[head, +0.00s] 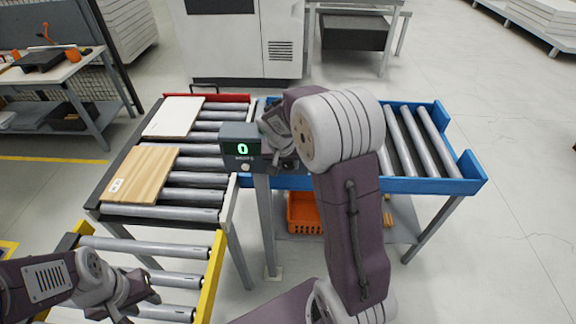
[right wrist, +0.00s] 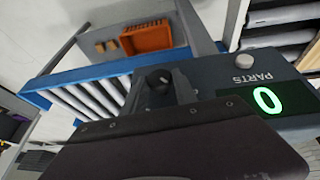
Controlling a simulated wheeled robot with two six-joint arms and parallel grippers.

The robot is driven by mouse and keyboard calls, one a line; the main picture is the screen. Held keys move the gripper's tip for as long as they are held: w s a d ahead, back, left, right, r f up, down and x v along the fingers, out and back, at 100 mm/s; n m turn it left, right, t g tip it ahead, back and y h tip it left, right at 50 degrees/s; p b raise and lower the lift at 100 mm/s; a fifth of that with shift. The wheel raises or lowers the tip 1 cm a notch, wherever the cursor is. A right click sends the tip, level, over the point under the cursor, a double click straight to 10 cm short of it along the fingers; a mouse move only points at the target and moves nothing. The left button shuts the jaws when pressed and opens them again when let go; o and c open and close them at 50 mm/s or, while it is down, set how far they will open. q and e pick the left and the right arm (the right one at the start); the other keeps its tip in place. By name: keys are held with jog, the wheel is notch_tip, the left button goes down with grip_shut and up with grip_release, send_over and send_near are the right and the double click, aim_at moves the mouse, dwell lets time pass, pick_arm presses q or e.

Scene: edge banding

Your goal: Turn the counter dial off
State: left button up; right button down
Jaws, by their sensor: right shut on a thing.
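The parts counter (head: 241,140) is a grey box on a post, with a green 0 on its display and a white round knob (head: 245,167) below it. In the right wrist view the lit 0 (right wrist: 267,100) and the knob (right wrist: 244,60) show at the right. My right gripper (head: 274,143) is at the counter's right side. In the right wrist view a black dial (right wrist: 161,78) shows at its fingers, which are shut on it; the dial's setting is not readable. My left gripper (head: 141,300) is open and empty over the lower-left rollers.
A white board (head: 173,116) and a wooden board (head: 141,174) lie on the left roller conveyor. A blue-framed conveyor (head: 440,186) runs to the right behind my right arm. An orange crate (head: 304,213) sits on the shelf below it.

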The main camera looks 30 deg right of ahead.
jog(key=shift+w+a+f+h+b, duration=0.15)
jog(key=shift+w+h+b, duration=0.1)
jog(key=shift+h+b, duration=0.5)
jog(key=shift+n+g+b, duration=0.3)
jog(key=shift+g+b, duration=0.1)
jog(key=shift+g, duration=0.1)
jog(key=shift+a+g+h+b, duration=0.15)
jog(key=shift+g+h+b, duration=0.35)
jog(key=shift+h, duration=0.55)
jog(key=shift+n+h, duration=0.3)
jog(key=shift+h, duration=0.2)
jog(key=shift+a+g+h, duration=0.1)
jog(key=shift+g+h, duration=0.5)
jog(key=shift+h, duration=0.1)
jog(key=c, duration=1)
grip_release()
jog(key=shift+a, duration=0.15)
